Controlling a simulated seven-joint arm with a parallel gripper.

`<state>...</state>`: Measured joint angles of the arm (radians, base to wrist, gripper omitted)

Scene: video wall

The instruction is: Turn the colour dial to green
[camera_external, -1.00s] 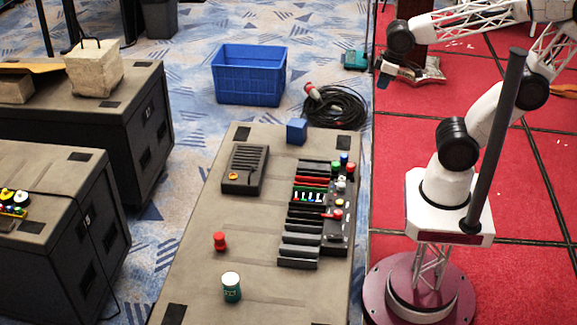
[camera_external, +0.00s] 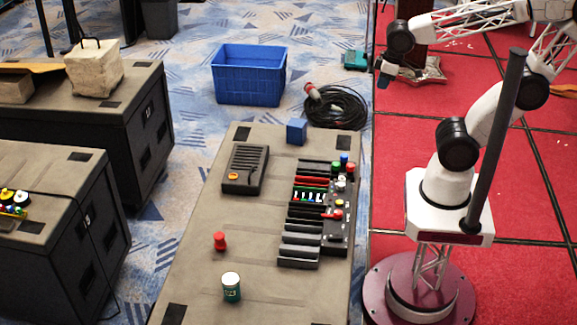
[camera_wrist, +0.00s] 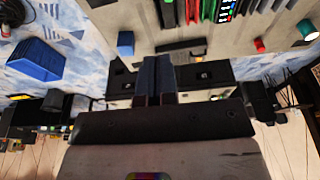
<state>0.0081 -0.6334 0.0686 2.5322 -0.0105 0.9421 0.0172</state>
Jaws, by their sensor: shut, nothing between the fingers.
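A dark box (camera_external: 247,165) with a small orange round knob (camera_external: 233,176) at its near end lies on the grey table; whether this knob is the colour dial is too small to tell. A dark control panel (camera_external: 335,235) to its right carries red, green, blue and white knobs and a red lever-like part (camera_external: 333,214). My gripper (camera_external: 384,79) is up in the air beyond the table's far right corner, apart from both devices. In the wrist view its two fingers (camera_wrist: 154,78) are together and empty.
A blue cube (camera_external: 297,131), a red knob-like piece (camera_external: 219,241) and a teal can (camera_external: 231,287) stand on the table (camera_external: 190,270). A blue crate (camera_external: 250,75) and coiled cable (camera_external: 337,107) lie on the floor beyond. A dark pole (camera_external: 496,140) stands by my arm.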

